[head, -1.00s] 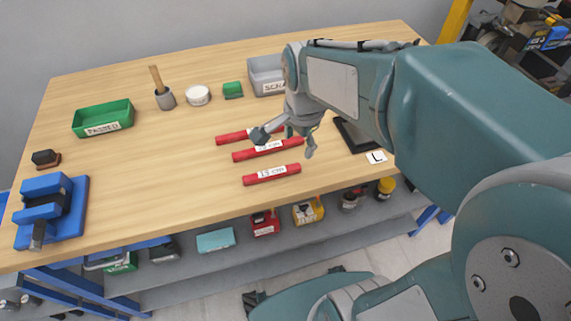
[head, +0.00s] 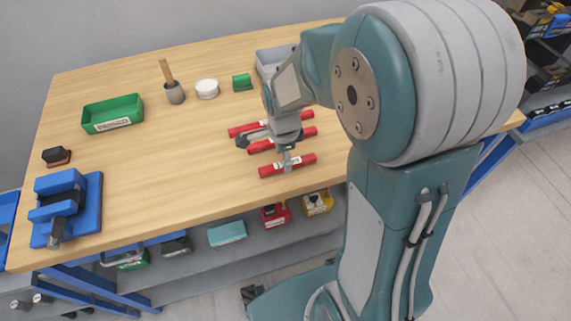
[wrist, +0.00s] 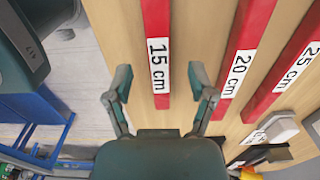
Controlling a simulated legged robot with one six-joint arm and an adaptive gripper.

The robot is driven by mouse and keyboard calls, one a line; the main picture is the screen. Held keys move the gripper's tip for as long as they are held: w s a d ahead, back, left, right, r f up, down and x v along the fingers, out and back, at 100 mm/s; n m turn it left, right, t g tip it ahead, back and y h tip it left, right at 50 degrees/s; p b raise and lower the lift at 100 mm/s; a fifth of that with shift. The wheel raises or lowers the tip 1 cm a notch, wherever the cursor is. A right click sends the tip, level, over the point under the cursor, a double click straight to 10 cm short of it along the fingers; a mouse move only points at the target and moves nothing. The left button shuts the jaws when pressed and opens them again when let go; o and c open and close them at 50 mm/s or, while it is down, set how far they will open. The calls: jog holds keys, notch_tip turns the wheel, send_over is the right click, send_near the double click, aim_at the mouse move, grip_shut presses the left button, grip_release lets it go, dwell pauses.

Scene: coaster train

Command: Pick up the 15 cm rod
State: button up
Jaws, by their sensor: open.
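Three red rods with white labels lie side by side on the wooden table. The 15 cm rod (head: 302,162) is the one nearest the table's front edge; its label reads clearly in the wrist view (wrist: 156,25). The 20 cm rod (wrist: 247,35) and the 25 cm rod (wrist: 296,78) lie to its right there. My gripper (head: 264,154) is open and empty over the rods. In the wrist view its fingers (wrist: 160,76) stand on either side of the 15 cm rod's line. I cannot tell how high they are above it.
A blue vise (head: 66,207) sits at the table's left end. A green bin (head: 112,113), a mallet in a cup (head: 175,94), a white roll (head: 207,88), a green block (head: 242,82) and a grey bin (head: 268,60) stand farther back.

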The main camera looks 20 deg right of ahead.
notch_tip(320, 180, down, 2)
jog(key=shift+d+f, duration=0.1)
jog(key=shift+d, duration=0.35)
grip_shut()
jog(key=shift+a, duration=0.25)
